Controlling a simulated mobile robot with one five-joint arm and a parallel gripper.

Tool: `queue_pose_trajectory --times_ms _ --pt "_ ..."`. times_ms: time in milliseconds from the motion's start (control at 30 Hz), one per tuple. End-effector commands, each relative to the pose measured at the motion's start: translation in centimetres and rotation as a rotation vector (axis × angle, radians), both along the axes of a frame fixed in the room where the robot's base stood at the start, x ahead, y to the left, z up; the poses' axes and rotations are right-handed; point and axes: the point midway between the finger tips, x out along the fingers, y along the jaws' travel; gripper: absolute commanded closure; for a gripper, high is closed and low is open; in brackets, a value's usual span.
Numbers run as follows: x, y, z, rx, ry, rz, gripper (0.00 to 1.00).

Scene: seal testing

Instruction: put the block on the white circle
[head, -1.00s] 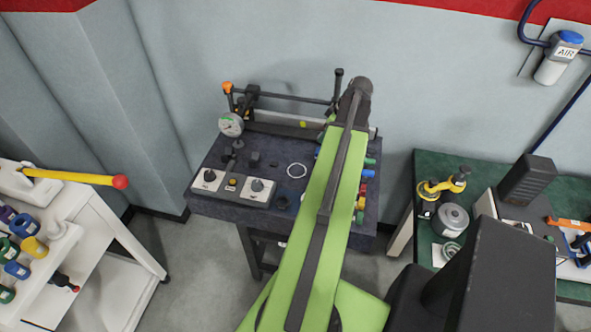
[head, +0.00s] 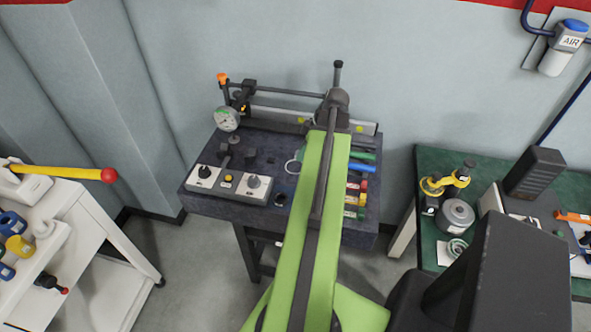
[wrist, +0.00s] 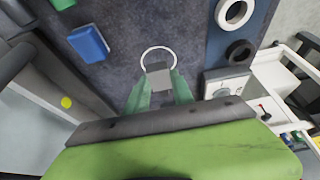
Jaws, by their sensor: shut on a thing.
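In the wrist view my gripper (wrist: 159,90) has its green fingers shut on a grey block (wrist: 159,77). The white circle (wrist: 145,52), a thin ring on the dark bench top, shows just beyond the block. The block overlaps the ring's near edge in this view; I cannot tell its height above the surface. In the head view the white circle (head: 289,168) is partly covered by my green arm, and the gripper and held block are hidden behind the arm.
A blue block (wrist: 88,44) lies left of the ring in the wrist view. Dark and white rings (wrist: 240,52) and a switch box (wrist: 228,84) are on the right. In the head view, a pressure gauge (head: 227,118) and rail (head: 285,91) stand at the bench's back.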

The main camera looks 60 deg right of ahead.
Motion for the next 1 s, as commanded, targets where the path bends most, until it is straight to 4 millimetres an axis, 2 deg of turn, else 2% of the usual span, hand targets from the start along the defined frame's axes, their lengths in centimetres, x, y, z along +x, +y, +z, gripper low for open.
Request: queue_pose_trajectory --times_ms 33,100,333,600,800,967,1000 --pt "0.9 0.2 -1.0 0.0 0.0 0.002 1.0" --pt "1.6 0.5 -1.3 0.001 0.0 0.001 1.0" --pt "2.1 0.6 -1.6 0.001 0.0 -0.002 1.0" --pt "2.1 0.6 -5.7 0.0 0.0 -0.001 1.0" --pt "2.1 0.6 -5.2 0.001 0.0 0.0 1.0" --pt "2.1 0.6 -5.7 0.001 0.0 0.0 1.0" --pt "2.1 0.6 -5.5 0.001 0.0 0.0 0.67"
